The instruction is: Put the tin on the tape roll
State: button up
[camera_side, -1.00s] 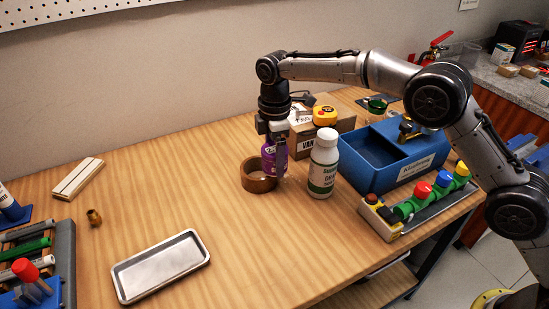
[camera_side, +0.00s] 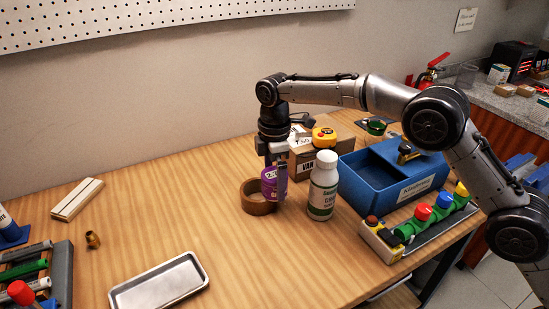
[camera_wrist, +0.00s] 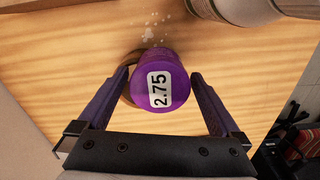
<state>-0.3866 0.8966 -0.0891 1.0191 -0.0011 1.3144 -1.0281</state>
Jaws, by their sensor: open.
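The purple tin (camera_side: 268,184) is at the brown tape roll (camera_side: 257,207), toward its right side in the side view. The roll's ring shows below and left of the tin; whether the tin rests on the rim or sits down in the hole I cannot tell. My gripper (camera_wrist: 160,95) is open around the tin, with a gap at each finger. In the side view my gripper (camera_side: 276,172) points down over the roll.
A white bottle (camera_side: 322,187) stands close to the right of the roll. Behind are a cardboard box (camera_side: 318,160) and a yellow tape measure (camera_side: 324,137). A blue bin (camera_side: 390,172) is further right. A metal tray (camera_side: 158,283) lies front left; the wood between is clear.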

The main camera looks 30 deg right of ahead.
aim_at(274, 173)
notch_tip(274, 173, up, 10)
jog(key=shift+f, duration=0.25)
jog(key=shift+r, duration=0.85)
jog(key=shift+r, duration=0.1)
jog(key=s+d+r+m+t, duration=0.3)
jog(key=s+d+r+m, duration=0.65)
jog(key=s+d, duration=0.65)
jog(key=s+d+f+m+t, duration=0.1)
jog(key=s+d+f+m, duration=0.1)
jog(key=s, duration=0.5)
jog(key=s+d+f+m, duration=0.2)
jog(key=s+f, duration=0.2)
jog(key=s, duration=0.3)
jog(key=s+d+f+m+t, duration=0.1)
jog(key=s+d+f+m, duration=0.1)
jog(key=s, duration=0.6)
jog(key=shift+f+m+t, duration=0.3)
jog(key=shift+f+m, duration=0.05)
jog(key=shift+f, duration=0.35)
